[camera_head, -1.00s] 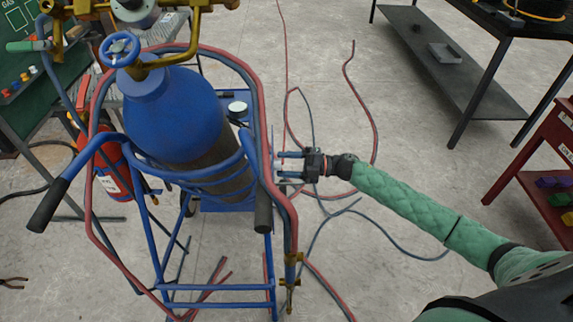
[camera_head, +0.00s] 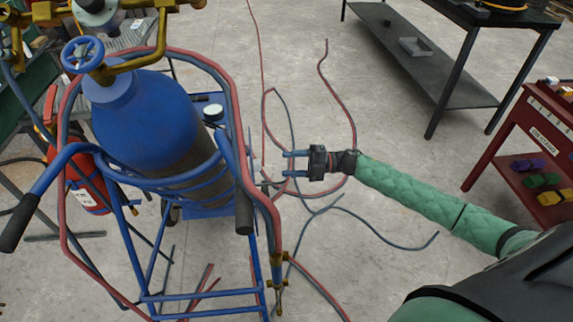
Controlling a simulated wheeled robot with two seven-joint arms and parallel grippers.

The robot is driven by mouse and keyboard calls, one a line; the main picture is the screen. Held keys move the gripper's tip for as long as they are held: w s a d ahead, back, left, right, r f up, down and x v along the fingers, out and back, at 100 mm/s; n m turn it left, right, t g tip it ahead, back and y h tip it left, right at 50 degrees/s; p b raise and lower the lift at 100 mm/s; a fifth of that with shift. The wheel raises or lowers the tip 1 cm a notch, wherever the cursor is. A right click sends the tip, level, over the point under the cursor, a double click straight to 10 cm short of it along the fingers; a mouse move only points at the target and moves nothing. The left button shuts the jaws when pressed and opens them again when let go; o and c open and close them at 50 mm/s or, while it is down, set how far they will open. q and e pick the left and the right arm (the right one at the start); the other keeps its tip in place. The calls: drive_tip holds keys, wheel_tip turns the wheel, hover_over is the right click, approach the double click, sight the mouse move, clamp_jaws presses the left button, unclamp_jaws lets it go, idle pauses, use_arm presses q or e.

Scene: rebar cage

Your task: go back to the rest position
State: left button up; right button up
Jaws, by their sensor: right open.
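My right gripper (camera_head: 290,163) reaches in from the right on a green-sleeved arm. Its two blue fingers are apart, with nothing between them. It is over the floor, just right of the blue cart's handle and the red and grey hoses, with a small gap to them. The blue gas cylinder (camera_head: 145,120) stands in the blue cart (camera_head: 205,297) at the left. My left gripper does not show.
Loose hoses (camera_head: 325,205) lie on the concrete floor below the right gripper. A red extinguisher (camera_head: 85,190) stands behind the cart. A dark table (camera_head: 450,75) is at the back right and a red shelf unit (camera_head: 535,140) at the right edge.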

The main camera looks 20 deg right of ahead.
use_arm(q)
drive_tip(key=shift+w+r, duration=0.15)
use_arm(e)
drive_tip(key=shift+a, duration=0.1)
